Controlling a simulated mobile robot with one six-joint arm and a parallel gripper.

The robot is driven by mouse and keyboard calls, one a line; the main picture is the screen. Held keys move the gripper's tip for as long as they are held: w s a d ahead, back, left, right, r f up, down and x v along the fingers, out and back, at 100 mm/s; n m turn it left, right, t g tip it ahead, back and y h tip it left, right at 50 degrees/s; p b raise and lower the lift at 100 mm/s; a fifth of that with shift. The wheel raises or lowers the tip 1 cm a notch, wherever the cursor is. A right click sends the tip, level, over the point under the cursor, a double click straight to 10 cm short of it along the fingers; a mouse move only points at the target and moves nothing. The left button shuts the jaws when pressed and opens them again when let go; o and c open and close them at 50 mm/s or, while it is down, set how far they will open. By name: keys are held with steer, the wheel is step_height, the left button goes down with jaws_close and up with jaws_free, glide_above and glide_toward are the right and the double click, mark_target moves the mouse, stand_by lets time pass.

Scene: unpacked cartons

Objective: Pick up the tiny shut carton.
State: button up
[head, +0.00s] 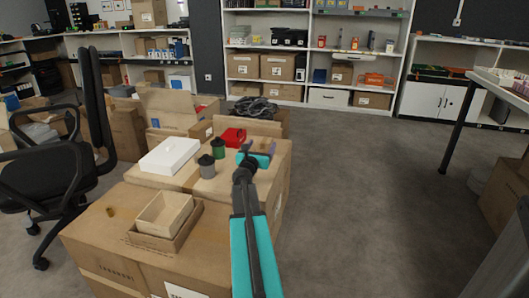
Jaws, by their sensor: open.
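My arm reaches forward over the cartons, and my gripper (257,158) with teal parts is at its far end, open, with nothing seen between its fingers. It is above the right part of the carton top, right of the two small jars. A small brown carton (202,131) that looks shut stands behind the white box, left of the red item; it is the likeliest tiny shut carton, but its details are too small to be sure. It is to the left of and beyond my gripper.
Large cartons (95,235) form the surface. On it are a white box (170,155), a grey jar (207,170), a green jar (218,150), a red item (233,136) and an open wooden box (165,213).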

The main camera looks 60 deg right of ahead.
mark_target(264, 140)
steer(key=shift+b+x, duration=0.8)
steer(key=shift+x, duration=0.7)
steer(key=shift+b+x, duration=0.3)
steer(key=shift+x, duration=0.8)
steer(key=shift+f, duration=0.1)
steer(key=shift+w, duration=0.1)
steer(key=c, duration=1.7)
steer(key=shift+o, duration=0.2)
steer(key=shift+r+p, duration=2.95)
steer(key=shift+r, duration=2.05)
